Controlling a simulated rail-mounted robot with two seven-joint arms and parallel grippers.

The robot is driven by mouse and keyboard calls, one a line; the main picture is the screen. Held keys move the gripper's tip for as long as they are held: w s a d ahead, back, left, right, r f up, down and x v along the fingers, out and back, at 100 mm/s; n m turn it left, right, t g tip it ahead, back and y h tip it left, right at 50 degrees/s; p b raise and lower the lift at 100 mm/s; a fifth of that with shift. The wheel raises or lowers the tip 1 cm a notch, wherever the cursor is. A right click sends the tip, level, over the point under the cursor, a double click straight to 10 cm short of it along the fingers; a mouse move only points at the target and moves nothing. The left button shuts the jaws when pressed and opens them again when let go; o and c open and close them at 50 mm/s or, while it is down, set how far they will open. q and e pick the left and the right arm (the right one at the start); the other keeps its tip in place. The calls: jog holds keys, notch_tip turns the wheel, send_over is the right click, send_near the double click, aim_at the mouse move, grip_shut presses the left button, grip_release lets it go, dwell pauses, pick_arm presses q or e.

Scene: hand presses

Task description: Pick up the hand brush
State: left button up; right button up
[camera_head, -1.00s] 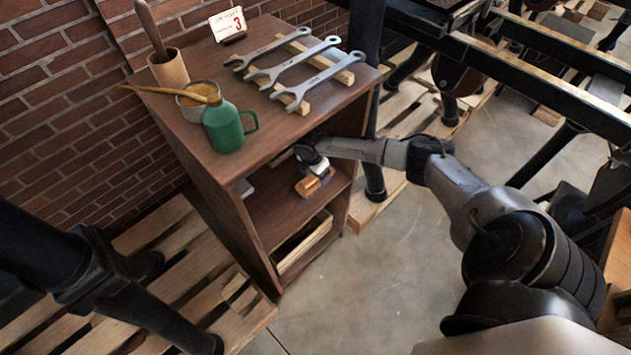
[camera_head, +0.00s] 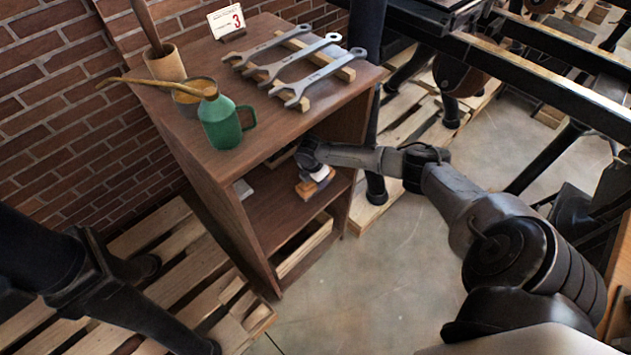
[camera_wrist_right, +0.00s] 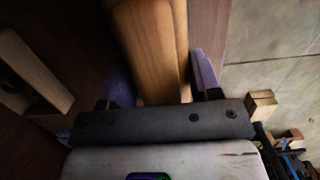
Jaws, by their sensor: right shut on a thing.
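The hand brush shows as a pale brown wooden body (camera_wrist_right: 150,45) in the right wrist view, between the two purple-tinted fingers of my right gripper (camera_wrist_right: 160,90). The fingers are shut on it, one on each side. In the head view my right arm reaches to the open front of the wooden cabinet (camera_head: 262,225). My right gripper (camera_head: 318,174) is at the middle shelf there, partly hidden by its own wrist. The wooden brush (camera_head: 308,190) shows just below it. I cannot tell whether the brush touches the shelf. My left gripper is not in view.
The cabinet top holds three wrenches (camera_head: 300,62) on wooden strips, a green oil can (camera_head: 222,124), a wooden cup (camera_head: 166,64) and a number card (camera_head: 227,20). Dark press frames stand at right. Pallets (camera_head: 150,270) lie at left. Floor in front (camera_head: 375,270) is clear.

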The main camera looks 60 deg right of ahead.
jog(key=shift+c, duration=1.4)
jog(key=shift+r, duration=0.15)
jog(key=shift+a+r+p, duration=0.2)
jog(key=shift+r+p, duration=0.25)
jog(key=shift+p, duration=0.25)
notch_tip(320, 180, up, 6)
jog(key=p, duration=0.3)
jog(key=a+p, duration=0.4)
jog(key=a, duration=1.5)
jog(key=shift+s+a+p, duration=0.3)
